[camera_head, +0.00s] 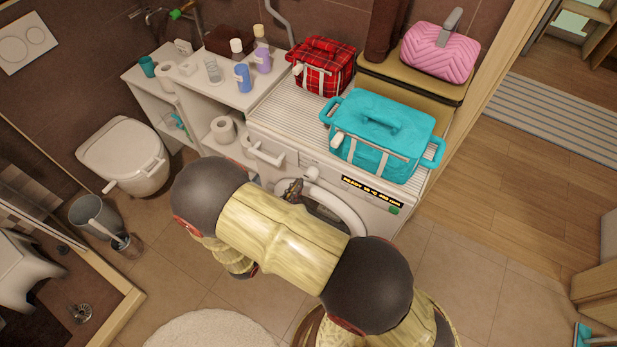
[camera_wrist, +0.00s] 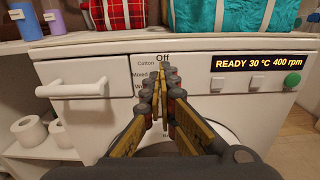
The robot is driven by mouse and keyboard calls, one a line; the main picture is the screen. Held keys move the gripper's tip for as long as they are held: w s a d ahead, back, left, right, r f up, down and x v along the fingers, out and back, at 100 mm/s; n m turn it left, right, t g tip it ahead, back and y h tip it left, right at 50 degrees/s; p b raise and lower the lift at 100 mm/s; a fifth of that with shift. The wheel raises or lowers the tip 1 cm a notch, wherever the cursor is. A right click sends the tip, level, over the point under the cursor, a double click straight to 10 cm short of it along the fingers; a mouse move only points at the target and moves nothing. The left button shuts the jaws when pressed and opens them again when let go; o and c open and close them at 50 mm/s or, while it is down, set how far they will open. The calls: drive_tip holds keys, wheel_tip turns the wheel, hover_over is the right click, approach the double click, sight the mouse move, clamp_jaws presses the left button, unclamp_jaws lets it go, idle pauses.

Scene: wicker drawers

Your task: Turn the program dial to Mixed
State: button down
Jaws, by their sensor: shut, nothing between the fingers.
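The white washing machine (camera_head: 285,122) stands against the wall, and its control panel fills the wrist view (camera_wrist: 75,120). The program labels "Off" (camera_wrist: 163,58), "Cotton" (camera_wrist: 146,63) and "Mixed" (camera_wrist: 139,76) show there in an arc. The display (camera_wrist: 260,63) reads "READY 30 °C 400 rpm". My gripper (camera_wrist: 163,72) is shut and empty, its fingertips just below "Off" in the picture. I cannot tell whether they touch the dial. In the head view my gripper (camera_head: 292,188) is partly hidden by my arm.
A turquoise bag (camera_head: 378,140) and a red plaid bag (camera_head: 322,70) sit on the machine. The detergent drawer handle (camera_wrist: 76,89) juts out left of my gripper. A shelf with bottles (camera_head: 242,78) adjoins the machine.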

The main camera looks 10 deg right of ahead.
sight(307, 176)
drive_tip(key=x, duration=0.4)
drive_tip(key=shift+w+d, duration=0.15)
drive_tip(key=shift+w, duration=0.05)
drive_tip(key=shift+r, duration=0.15)
drive_tip(key=shift+s+d+p, duration=0.2)
drive_tip(key=shift+d+p, duration=0.2)
drive_tip(key=shift+p, duration=0.4)
idle(0.6)
drive_tip(key=shift+w+d+f, duration=0.1)
drive_tip(key=shift+d+f, duration=0.15)
drive_tip(key=shift+r, duration=0.1)
drive_tip(key=shift+r+p, duration=0.25)
drive_tip(key=shift+p, duration=0.15)
drive_tip(key=shift+a, duration=0.1)
drive_tip(key=v, duration=0.6)
